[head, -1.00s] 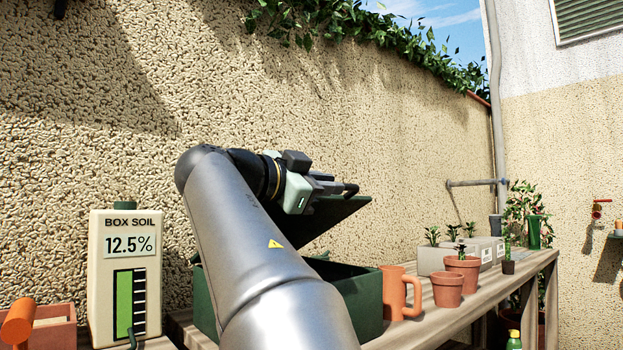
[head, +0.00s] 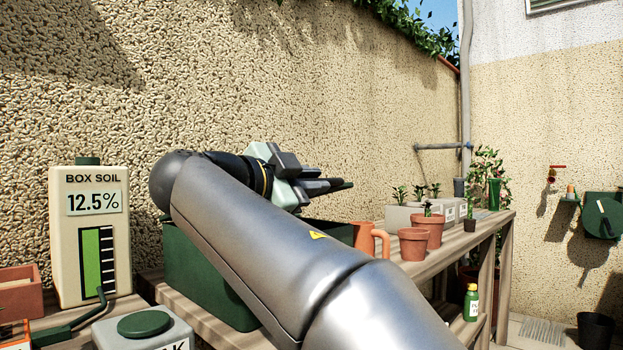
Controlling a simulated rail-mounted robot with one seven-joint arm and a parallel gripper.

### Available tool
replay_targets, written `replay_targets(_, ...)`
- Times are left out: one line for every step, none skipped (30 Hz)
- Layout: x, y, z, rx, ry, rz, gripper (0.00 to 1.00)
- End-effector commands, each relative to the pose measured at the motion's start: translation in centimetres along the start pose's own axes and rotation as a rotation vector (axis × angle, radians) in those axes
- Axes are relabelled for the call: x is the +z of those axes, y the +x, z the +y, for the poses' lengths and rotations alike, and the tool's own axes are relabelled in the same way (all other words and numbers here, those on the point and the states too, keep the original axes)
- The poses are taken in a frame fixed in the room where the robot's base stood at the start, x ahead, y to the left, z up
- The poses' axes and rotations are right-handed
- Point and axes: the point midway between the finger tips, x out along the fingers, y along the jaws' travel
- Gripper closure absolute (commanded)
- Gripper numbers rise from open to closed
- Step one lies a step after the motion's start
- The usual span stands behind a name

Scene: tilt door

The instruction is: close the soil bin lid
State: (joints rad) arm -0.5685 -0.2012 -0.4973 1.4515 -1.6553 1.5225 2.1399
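The dark green soil bin (head: 195,275) stands on the wooden bench, largely behind my arm. Its right end shows beside the terracotta mug, with a dark green surface (head: 328,231) along the top. I cannot tell whether that surface is the lid or the bin wall; the lid's angle is hidden. My gripper (head: 336,185) is above the bin, with its dark fingers pointing right. The fingers overlap from this side, so their opening does not show. Contact with the lid cannot be seen.
A box soil gauge (head: 90,235) reading 12.5% stands left of the bin. A terracotta mug (head: 362,238) and pots (head: 413,244) stand close on its right. A grey container with a green cap (head: 144,324) is in front. The wall rises behind.

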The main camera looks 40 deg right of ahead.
Motion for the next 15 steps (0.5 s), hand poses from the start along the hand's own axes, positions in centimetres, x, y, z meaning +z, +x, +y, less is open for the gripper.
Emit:
replay_targets(0.4,-0.1,-0.1,-0.005,-0.008,-0.004,0.73)
replay_targets(0.4,-0.1,-0.1,-0.005,-0.007,-0.004,0.66)
replay_targets(0.3,-0.1,-0.1,-0.004,-0.007,-0.004,0.66)
replay_targets(0.3,-0.1,-0.1,-0.004,-0.006,-0.003,0.66)
replay_targets(0.3,-0.1,-0.1,-0.004,-0.006,-0.003,0.66)
replay_targets(0.2,-0.1,-0.1,-0.003,-0.005,-0.002,0.66)
replay_targets(0.2,-0.1,-0.1,-0.003,-0.005,-0.002,0.66)
replay_targets(0.2,0.0,-0.1,-0.003,-0.005,-0.002,0.66)
replay_targets(0.2,0.0,-0.1,-0.002,-0.004,-0.002,0.66)
replay_targets(0.2,-0.1,-0.1,-0.002,-0.004,-0.002,0.66)
replay_targets(0.1,-0.1,-0.1,-0.002,-0.004,-0.002,0.66)
replay_targets(0.1,-0.3,-0.1,-0.002,-0.004,-0.002,0.66)
replay_targets(0.1,-0.5,-0.1,-0.003,-0.004,-0.002,0.66)
replay_targets(0.1,-0.7,-0.1,-0.003,-0.004,-0.002,0.66)
replay_targets(0.1,-1.2,-0.1,-0.003,-0.004,-0.002,0.66)
